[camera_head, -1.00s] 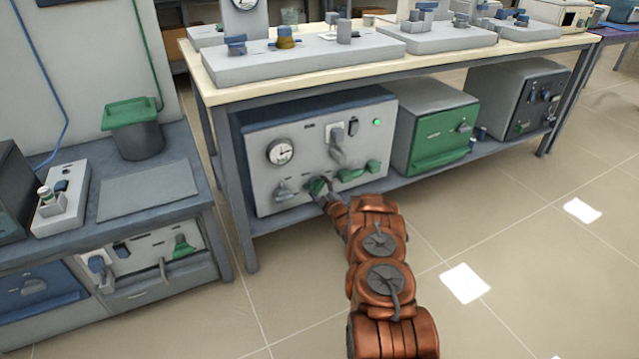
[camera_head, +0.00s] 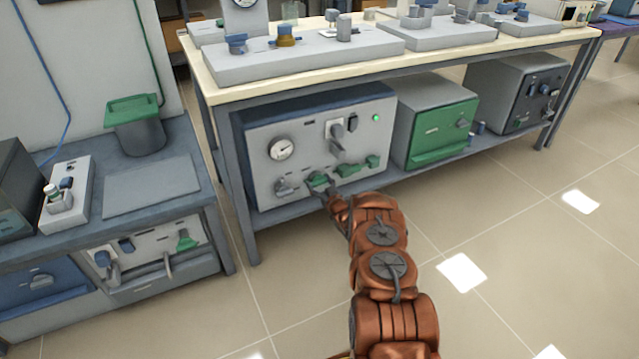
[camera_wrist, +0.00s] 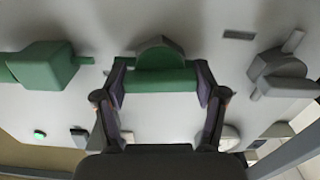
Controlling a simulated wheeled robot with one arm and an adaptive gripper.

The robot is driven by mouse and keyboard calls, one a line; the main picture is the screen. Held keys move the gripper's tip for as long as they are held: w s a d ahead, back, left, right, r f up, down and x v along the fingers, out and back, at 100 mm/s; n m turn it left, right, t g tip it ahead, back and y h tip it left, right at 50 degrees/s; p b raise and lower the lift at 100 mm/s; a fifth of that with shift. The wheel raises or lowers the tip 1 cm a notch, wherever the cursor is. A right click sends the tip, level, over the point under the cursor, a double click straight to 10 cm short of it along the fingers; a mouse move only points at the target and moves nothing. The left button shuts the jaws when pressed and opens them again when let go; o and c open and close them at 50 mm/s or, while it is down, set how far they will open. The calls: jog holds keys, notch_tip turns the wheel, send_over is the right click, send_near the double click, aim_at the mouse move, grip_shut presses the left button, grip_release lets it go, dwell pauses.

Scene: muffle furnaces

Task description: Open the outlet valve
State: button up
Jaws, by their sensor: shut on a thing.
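A grey panel box (camera_head: 262,176) stands on the low shelf under the bench. On its front is a green valve handle (camera_head: 317,180), which also shows in the wrist view as a green bar (camera_wrist: 160,81) on a round green hub. My gripper (camera_wrist: 160,88) is shut on this bar, with a dark finger at each end. In the head view my gripper (camera_head: 327,189) reaches the handle from the lower right. A second green valve (camera_head: 359,168) is to its right and a grey valve (camera_head: 284,188) to its left. I cannot read which one is labelled outlet.
A round gauge (camera_head: 282,149), a grey lever (camera_head: 338,137) and a lit green lamp (camera_head: 376,118) are higher on the panel. A green-fronted box (camera_head: 440,133) stands to the right. A bench leg (camera_head: 237,195) is close at left. The floor is clear.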

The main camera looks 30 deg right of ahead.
jog(key=shift+m, duration=0.7)
jog(key=o, duration=1.2)
jog(key=shift+c, duration=0.2)
jog(key=s+a, duration=0.1)
jog(key=s, duration=1.1)
